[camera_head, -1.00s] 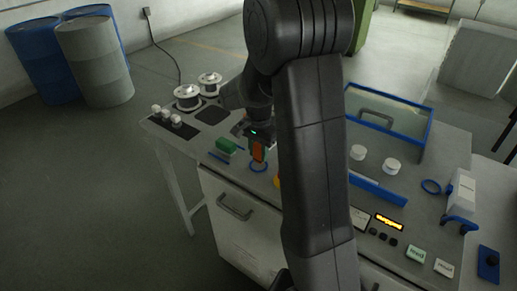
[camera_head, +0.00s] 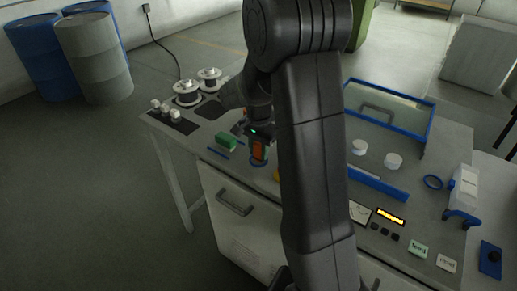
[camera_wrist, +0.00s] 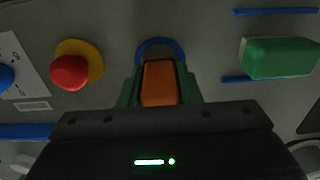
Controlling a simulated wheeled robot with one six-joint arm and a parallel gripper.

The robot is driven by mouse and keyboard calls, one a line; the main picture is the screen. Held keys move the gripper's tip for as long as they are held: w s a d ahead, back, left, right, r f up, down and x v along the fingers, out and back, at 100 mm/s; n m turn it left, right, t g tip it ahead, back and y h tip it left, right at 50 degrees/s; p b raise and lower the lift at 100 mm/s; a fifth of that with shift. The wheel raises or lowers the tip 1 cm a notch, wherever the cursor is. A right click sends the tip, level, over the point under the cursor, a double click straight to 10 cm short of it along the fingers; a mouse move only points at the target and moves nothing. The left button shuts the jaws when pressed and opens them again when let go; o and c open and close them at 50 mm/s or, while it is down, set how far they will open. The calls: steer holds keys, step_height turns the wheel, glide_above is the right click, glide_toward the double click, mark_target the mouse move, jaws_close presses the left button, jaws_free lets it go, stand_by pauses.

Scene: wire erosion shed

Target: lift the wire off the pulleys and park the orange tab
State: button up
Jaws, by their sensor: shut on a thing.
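The orange tab (camera_wrist: 160,82) is between the fingers of my gripper (camera_wrist: 160,88) in the wrist view, and the gripper is shut on it. In the head view the orange tab (camera_head: 259,149) stands upright below my gripper (camera_head: 259,142), at a blue ring (camera_head: 258,163) on the table. The blue ring shows as an arc (camera_wrist: 160,45) just beyond the tab in the wrist view. I cannot tell whether the tab touches the table. White pulleys (camera_head: 392,161) stand right of my arm, with others at the left end. No wire can be made out.
A green block (camera_head: 226,141) between blue strips lies left of the tab. A red button on a yellow base (camera_wrist: 72,70) is on the other side. A blue-framed clear guard (camera_head: 432,118) and a lit display (camera_head: 390,217) are at the right.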

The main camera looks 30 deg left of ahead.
steer(key=o, duration=1.1)
step_height(320, 180, up, 14)
steer(key=shift+f+b, duration=0.1)
steer(key=shift+b, duration=0.3)
steer(key=shift+f, duration=0.1)
step_height(320, 180, down, 14)
steer(key=shift+r+p, duration=0.1)
steer(key=shift+p, duration=0.35)
steer(key=shift+r, duration=0.4)
steer(key=shift+f, duration=0.15)
